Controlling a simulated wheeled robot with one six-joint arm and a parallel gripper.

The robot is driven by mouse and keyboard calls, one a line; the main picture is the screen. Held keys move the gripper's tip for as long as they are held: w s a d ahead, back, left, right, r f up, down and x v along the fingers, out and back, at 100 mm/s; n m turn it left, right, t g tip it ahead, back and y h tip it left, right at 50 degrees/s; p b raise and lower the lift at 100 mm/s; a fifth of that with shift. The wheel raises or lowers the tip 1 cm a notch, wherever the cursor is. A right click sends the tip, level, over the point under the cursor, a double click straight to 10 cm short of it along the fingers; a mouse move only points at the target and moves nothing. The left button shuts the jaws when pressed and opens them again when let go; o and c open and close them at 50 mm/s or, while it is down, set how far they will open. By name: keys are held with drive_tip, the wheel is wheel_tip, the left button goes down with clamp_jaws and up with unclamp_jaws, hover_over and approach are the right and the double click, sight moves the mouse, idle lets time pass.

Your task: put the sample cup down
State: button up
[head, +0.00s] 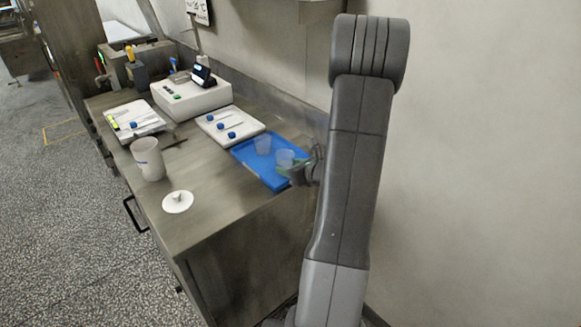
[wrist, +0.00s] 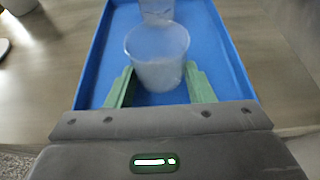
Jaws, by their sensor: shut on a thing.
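A translucent sample cup (wrist: 158,62) is between the two green fingers of my gripper (wrist: 160,86) in the wrist view. My gripper is shut on it, and the cup is upright. The same cup (head: 285,158) shows in the head view over the blue tray (head: 272,185). A second translucent cup (head: 262,144) stands on the tray behind it; it also shows at the top of the wrist view (wrist: 157,10). I cannot tell whether the held cup touches the tray floor.
The tray (wrist: 88,75) has a low raised rim. A white board with blue-capped items (head: 243,130) lies left of it. A white beaker (head: 148,160) and a round white lid (head: 178,203) stand on the steel counter (head: 215,195). The wall is close on the right.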

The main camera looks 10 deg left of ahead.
drive_tip(key=o, duration=1)
drive_tip(key=shift+r+p, duration=0.25)
drive_tip(key=shift+p, duration=0.15)
drive_tip(key=b+v, duration=0.1)
drive_tip(key=v, duration=1.1)
drive_tip(key=shift+f, duration=0.15)
